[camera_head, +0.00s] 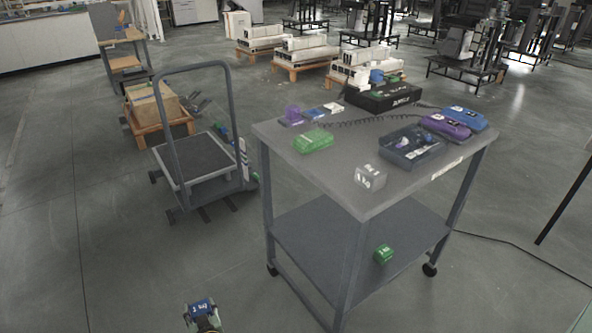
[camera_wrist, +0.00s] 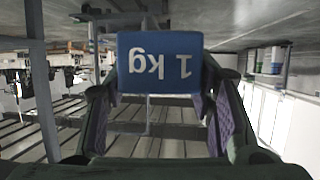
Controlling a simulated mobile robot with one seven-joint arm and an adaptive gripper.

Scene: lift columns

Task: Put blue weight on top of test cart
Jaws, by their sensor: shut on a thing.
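The blue weight (camera_head: 201,306), marked 1 kg, is held in my gripper (camera_head: 204,318) at the bottom of the head view, low and to the left of the cart. The wrist view shows the weight (camera_wrist: 160,62) between the two fingers of my gripper (camera_wrist: 160,90), its label upside down. The test cart (camera_head: 340,180) is a grey two-shelf cart on wheels at right of centre in the head view. Its top holds several things, with bare surface near the front left edge. My gripper is apart from the cart.
Another green weight (camera_head: 383,253) is on the lower shelf. A push trolley (camera_head: 205,160) stands left of the cart.

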